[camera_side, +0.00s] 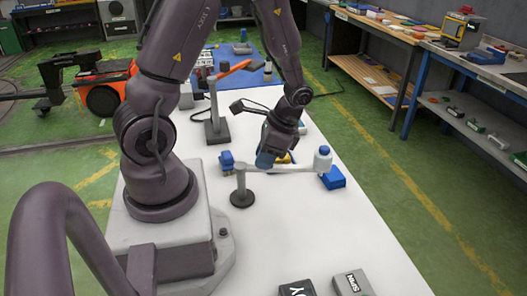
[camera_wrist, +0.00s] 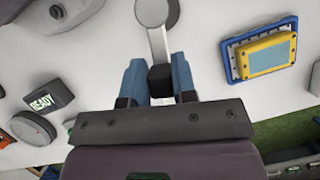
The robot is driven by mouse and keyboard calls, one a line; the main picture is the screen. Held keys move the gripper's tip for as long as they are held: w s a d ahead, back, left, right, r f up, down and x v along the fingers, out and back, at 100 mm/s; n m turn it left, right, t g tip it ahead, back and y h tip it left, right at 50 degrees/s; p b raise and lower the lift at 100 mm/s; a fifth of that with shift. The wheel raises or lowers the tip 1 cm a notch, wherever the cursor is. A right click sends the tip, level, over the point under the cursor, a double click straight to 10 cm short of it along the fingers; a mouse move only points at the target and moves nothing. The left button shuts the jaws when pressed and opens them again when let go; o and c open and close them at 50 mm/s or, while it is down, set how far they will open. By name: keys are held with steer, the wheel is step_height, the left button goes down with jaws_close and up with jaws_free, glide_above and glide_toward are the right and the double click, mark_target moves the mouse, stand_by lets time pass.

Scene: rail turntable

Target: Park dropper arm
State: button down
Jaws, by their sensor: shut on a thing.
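The dropper arm (camera_side: 296,169) is a slim pale bar reaching right from a post on a dark round base (camera_side: 242,199). In the wrist view the bar (camera_wrist: 158,42) runs down from a round grey part to a black block (camera_wrist: 161,77). My gripper (camera_side: 268,160) is at the arm; in the wrist view its blue fingers (camera_wrist: 160,82) close on the black block. The head is hidden in the wrist view.
A yellow device (camera_wrist: 266,54) with a pale-blue screen sits in a blue tray, right in the wrist view. A READY box (camera_wrist: 45,99) and SPIN box (camera_side: 352,284) lie at the near end. A dark stand with an orange lever (camera_side: 233,70) stands behind.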

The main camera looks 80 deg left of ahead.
steer(key=shift+s+d+m+t+y, duration=0.2)
steer(key=shift+d+m+y, duration=0.15)
steer(key=shift+m, duration=0.6)
steer(key=shift+s+d+m+t+y, duration=0.25)
steer(key=shift+d+m, duration=0.25)
steer(key=shift+m, duration=0.5)
steer(key=shift+s+d+m+t+y, duration=0.2)
steer(key=shift+d+m+y, duration=0.15)
steer(key=shift+m, duration=0.6)
steer(key=shift+d, duration=0.1)
steer(key=c, duration=0.9)
jaws_free()
steer(key=shift+r, duration=0.1)
steer(key=v, duration=1.2)
steer(key=shift+w+d+r, duration=0.1)
steer(key=shift+w+r, duration=0.05)
steer(key=shift+r, duration=0.2)
